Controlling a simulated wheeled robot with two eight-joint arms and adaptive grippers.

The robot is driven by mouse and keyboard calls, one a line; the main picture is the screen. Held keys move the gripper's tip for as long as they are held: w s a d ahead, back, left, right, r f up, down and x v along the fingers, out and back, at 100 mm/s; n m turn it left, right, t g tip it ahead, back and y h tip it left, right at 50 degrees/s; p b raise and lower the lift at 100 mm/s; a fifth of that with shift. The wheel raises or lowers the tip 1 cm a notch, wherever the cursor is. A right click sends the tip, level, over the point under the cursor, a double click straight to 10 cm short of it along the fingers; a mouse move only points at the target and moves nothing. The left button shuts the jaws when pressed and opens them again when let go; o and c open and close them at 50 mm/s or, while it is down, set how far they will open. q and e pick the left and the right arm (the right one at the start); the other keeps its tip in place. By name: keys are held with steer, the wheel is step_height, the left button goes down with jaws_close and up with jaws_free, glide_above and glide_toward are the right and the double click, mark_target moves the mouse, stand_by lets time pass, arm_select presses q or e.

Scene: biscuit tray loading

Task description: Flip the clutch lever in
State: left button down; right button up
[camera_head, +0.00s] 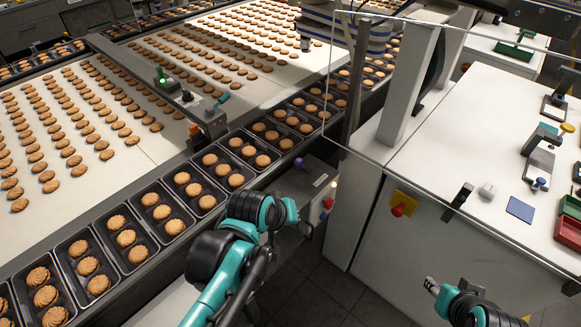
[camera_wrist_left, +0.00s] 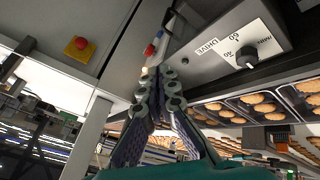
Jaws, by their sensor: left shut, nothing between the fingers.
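No part carries a readable clutch label, so I cannot tell for certain which one is the clutch lever. In the left wrist view the box has a dial (camera_wrist_left: 247,57) on a plate marked DRIVE. My left gripper (camera_wrist_left: 160,86) is shut and empty, its tips close below the box's edge. In the head view its arm reaches up to the box's near side. My right gripper (camera_head: 431,286) is low at the right, its opening unclear.
Black trays of biscuits (camera_head: 170,209) line the conveyor edge.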

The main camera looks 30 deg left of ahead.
mark_target(303, 166)
arm_select(q)
steer(key=w+a+f+n, duration=0.1)
steer(key=w+a+n, duration=0.2)
steer(key=a+n, duration=0.2)
steer(key=w+a+f+n+t+h, duration=0.1)
steer(key=w+a+n, duration=0.3)
steer(key=n, duration=0.7)
steer(key=w+a+f+n+h+p, duration=0.1)
steer(key=w+a+n, duration=0.2)
steer(key=a+n, duration=0.3)
steer(key=n, duration=0.2)
steer(key=shift+w+n+t, duration=0.3)
steer(key=shift+w+t, duration=0.1)
steer(key=b+x, duration=0.3)
steer(key=x, duration=0.7)
steer(key=shift+s+d+b, duration=0.15)
steer(key=shift+d+b, duration=0.05)
steer(key=shift+b, duration=0.15)
steer(key=w, duration=0.1)
steer(key=w+d+r, duration=0.1)
steer(key=shift+w+d+r, duration=0.1)
steer(key=shift+w+r, duration=0.2)
steer(key=shift+w, duration=0.05)
steer(key=shift+w+d+r, duration=0.15)
steer(key=shift+w+r, duration=0.15)
steer(key=shift+w, duration=0.05)
